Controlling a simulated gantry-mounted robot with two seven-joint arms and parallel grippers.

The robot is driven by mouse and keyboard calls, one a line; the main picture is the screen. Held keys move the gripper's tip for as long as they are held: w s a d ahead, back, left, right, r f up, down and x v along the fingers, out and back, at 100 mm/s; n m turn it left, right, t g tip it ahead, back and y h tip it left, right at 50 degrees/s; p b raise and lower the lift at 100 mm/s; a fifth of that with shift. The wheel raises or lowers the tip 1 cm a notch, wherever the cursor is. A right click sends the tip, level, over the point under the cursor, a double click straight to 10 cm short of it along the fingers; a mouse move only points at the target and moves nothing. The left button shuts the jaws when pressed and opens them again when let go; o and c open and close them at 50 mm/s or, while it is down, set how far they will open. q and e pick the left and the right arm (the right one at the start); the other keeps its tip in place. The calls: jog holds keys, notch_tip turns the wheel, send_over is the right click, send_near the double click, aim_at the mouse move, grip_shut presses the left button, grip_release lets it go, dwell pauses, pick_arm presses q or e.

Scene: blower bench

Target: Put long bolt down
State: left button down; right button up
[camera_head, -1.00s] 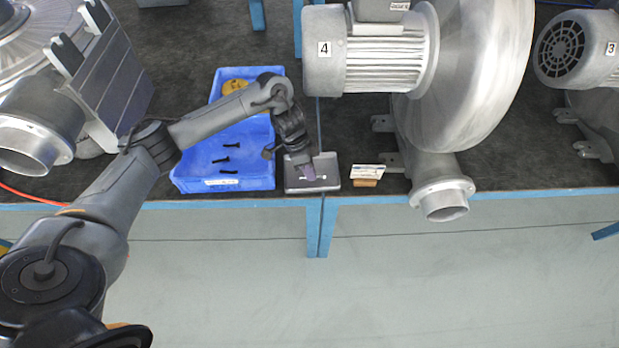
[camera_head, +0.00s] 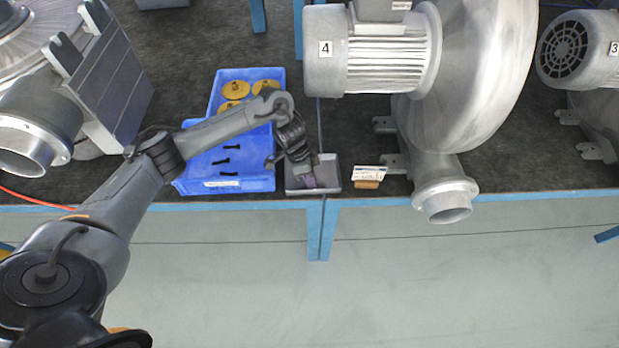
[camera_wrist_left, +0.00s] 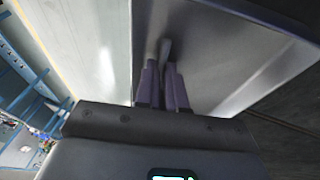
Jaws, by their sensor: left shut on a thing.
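My left gripper (camera_head: 310,182) is low over the front part of a small grey metal tray (camera_head: 331,172) near the bench's front edge. In the left wrist view its two purple-grey fingers (camera_wrist_left: 165,85) are shut on a slim grey piece, the long bolt (camera_wrist_left: 165,50), whose end shows between and beyond the fingertips. The bolt is close over the tray's bare floor (camera_wrist_left: 215,45); I cannot tell whether it touches. In the head view the gripper hides the bolt. My right gripper is not in view.
A small label block (camera_head: 367,176) and the large blower numbered 4 (camera_head: 385,65) stand to the right. The bench's front edge (camera_head: 450,198) is close.

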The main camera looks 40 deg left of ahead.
pick_arm(q)
jog(key=shift+s+a+f, duration=0.15)
jog(key=shift+f, duration=0.25)
jog(key=shift+s+a+f, duration=0.1)
jog(key=shift+f, duration=0.3)
jog(key=c, duration=1.3)
grip_release()
jog(key=shift+o, duration=0.4)
jog(key=shift+w+d+r, duration=0.1)
jog(key=shift+r, duration=0.4)
jog(key=w+d+p+v, duration=0.1)
jog(key=p+v, duration=0.4)
jog(key=v, duration=0.7)
jog(key=s+d+f+m+t+h, duration=0.1)
jog(key=s+d+f+m+t, duration=0.15)
jog(key=d, duration=1.05)
jog(key=s+d+f+m+t+h, duration=0.1)
jog(key=d+f+t, duration=0.2)
jog(key=d, duration=0.9)
jog(key=s+a+r+n+g+y, duration=0.1)
jog(key=s+a+n+y, duration=0.2)
jog(key=s, duration=0.7)
jog(key=s+a+r+n+g+y, duration=0.1)
jog(key=s+a+n+y, duration=0.1)
jog(key=s+a+n, duration=0.5)
jog(key=s+a, duration=0.1)
jog(key=s, duration=0.2)
jog(key=shift+r+y, duration=0.25)
jog(key=shift+y, duration=0.15)
